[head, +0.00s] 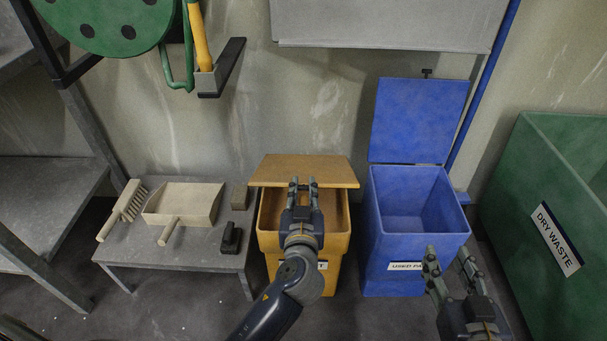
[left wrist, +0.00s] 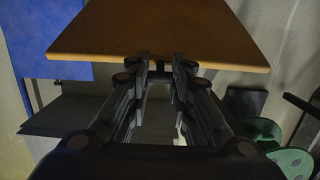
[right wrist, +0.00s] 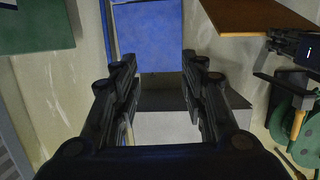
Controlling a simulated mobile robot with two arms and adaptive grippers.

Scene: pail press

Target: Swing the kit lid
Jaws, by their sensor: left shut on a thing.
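The yellow bin (head: 346,243) stands upright in the middle of the head view; its label is mostly hidden by my left arm. Its orange-brown lid (head: 270,171) is raised off the front rim and tilted, with the bin's open inside showing below. My left gripper (head: 303,183) is at the lid's front edge, shut on the lid. In the left wrist view the lid (left wrist: 165,35) lies just beyond the fingertips; the exact grip spot is dark. My right gripper (head: 448,252) is open and empty in front of the blue bin (head: 385,260).
The blue bin's lid (head: 418,120) stands up open. A green dry waste bin (head: 560,250) is at the right. A green reel (head: 105,25) hangs on the wall.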

